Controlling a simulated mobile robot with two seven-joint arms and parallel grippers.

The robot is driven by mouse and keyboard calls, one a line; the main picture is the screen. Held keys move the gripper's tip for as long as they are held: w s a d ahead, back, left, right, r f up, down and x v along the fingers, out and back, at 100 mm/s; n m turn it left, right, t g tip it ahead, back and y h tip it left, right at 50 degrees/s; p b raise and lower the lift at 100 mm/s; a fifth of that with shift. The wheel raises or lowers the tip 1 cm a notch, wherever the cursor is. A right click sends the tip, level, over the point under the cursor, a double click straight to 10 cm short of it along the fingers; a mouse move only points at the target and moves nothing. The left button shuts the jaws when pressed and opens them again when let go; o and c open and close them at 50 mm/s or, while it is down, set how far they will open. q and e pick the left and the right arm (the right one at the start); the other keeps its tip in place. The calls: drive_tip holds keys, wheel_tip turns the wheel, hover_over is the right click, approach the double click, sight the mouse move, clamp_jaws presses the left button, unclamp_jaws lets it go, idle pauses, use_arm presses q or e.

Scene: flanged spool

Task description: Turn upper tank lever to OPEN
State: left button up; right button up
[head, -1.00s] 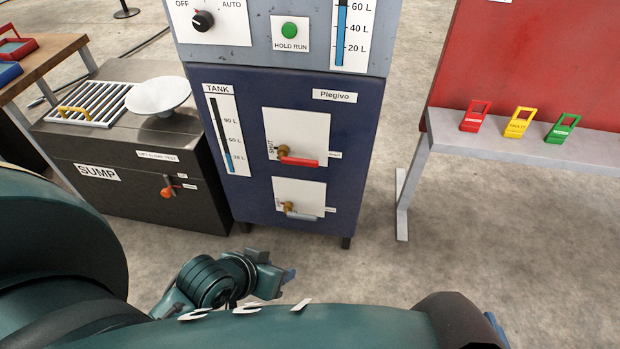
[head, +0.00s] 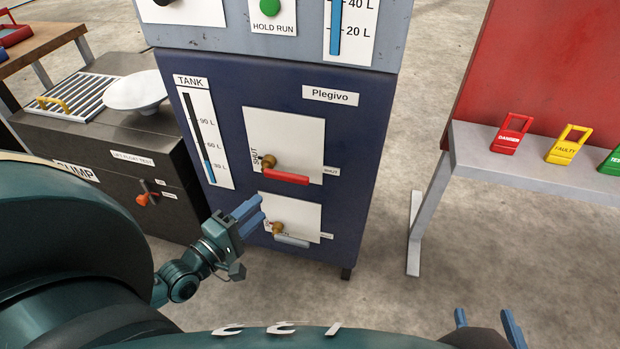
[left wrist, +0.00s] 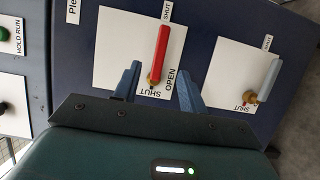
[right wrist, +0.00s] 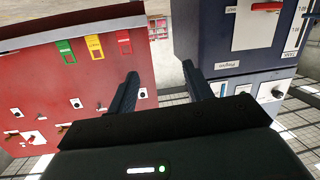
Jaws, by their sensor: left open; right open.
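The upper tank lever (head: 287,177) is red on a brass pivot, on a white plate (head: 300,135) on the blue cabinet. It points right, toward a SHUT label. The lower lever (head: 291,241) is grey and also points right. My left gripper (head: 254,215) is open and empty, left of the lower plate and below the red lever in the head view. In the left wrist view, the red lever (left wrist: 160,52) appears between and beyond the open fingers (left wrist: 160,85), with OPEN and SHUT labels near its pivot. My right gripper (head: 487,318) is open and empty at the lower right.
The black sump box (head: 110,165) with a dish and an orange lever stands left of the cabinet. A grey shelf (head: 480,150) with coloured tags and a red panel stands at right. Floor between cabinet and shelf is clear.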

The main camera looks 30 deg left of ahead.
sight(291, 180)
use_arm(q)
drive_tip(key=w+b, duration=0.1)
drive_tip(key=w, duration=0.3)
drive_tip(key=w+d+b, duration=0.1)
drive_tip(key=w, duration=0.3)
drive_tip(key=w+d, duration=0.1)
drive_tip(key=w, duration=0.4)
drive_tip(key=shift+w+f+b, duration=0.1)
drive_tip(key=shift+f+b, duration=0.1)
drive_tip(key=shift+b, duration=0.2)
use_arm(e)
drive_tip(key=shift+w+a+n+t+y, duration=0.2)
drive_tip(key=shift+a+n+t+y, duration=0.45)
drive_tip(key=shift+n+t+y, duration=0.25)
use_arm(q)
clamp_jaws()
